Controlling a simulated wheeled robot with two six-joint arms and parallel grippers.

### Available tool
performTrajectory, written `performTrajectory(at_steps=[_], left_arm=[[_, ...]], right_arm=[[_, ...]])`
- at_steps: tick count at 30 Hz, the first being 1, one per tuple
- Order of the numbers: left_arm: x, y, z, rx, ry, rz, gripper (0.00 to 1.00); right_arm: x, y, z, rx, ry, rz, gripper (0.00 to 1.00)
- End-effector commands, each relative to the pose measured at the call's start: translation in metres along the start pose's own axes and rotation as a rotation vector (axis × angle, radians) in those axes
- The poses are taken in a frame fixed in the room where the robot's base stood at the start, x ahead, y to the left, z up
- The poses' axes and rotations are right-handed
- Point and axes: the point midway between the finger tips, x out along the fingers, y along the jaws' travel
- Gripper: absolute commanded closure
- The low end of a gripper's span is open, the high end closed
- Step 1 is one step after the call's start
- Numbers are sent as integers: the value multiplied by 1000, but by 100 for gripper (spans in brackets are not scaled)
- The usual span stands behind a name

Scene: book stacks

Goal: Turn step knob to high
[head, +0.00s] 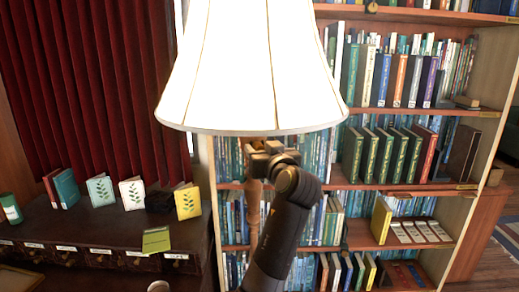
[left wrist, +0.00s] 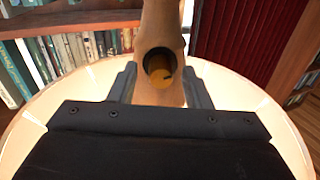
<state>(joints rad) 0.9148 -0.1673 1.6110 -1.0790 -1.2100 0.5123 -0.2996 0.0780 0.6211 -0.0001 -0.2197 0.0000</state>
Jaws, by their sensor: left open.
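A floor lamp with a lit cream shade (head: 252,70) stands in front of me. Its turned wooden post (head: 253,205) shows below the shade. In the left wrist view the post (left wrist: 160,25) carries a round dark-rimmed knob (left wrist: 161,76) with an amber face. My left gripper (head: 262,152) is just under the shade's lower rim, at the post. In the left wrist view its two open fingers (left wrist: 158,88) stand on either side of the post and knob. I cannot tell whether they touch. In the head view the knob is hidden by the gripper. My right gripper is not in view.
A tall bookcase (head: 472,95) full of books fills the back right. A dark cabinet (head: 95,232) with several small upright books stands at the left, before a red curtain (head: 90,90). The shade (left wrist: 285,120) closely surrounds the gripper in the left wrist view.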

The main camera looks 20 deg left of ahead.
Motion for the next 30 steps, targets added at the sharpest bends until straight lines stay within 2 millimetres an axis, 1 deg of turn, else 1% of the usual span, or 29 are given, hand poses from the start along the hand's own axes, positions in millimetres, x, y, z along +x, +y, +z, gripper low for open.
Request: performTrajectory(at_steps=[3, 4, 12, 14, 17, 20, 30], left_arm=[[0, 0, 0, 0, 0, 0, 56], [0, 0, 0, 0, 0, 0, 58], [0, 0, 0, 0, 0, 0, 94], [0, 0, 0, 1, 0, 0, 100], [0, 0, 0, 10, 0, -1, 100], [0, 0, 0, 60, 1, -1, 100], [0, 0, -1, 361, 9, -2, 100]], right_arm=[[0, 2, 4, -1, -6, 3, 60], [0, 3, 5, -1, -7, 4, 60], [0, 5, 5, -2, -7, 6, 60], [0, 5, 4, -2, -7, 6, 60], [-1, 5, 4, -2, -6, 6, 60], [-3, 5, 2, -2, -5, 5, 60], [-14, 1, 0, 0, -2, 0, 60]])
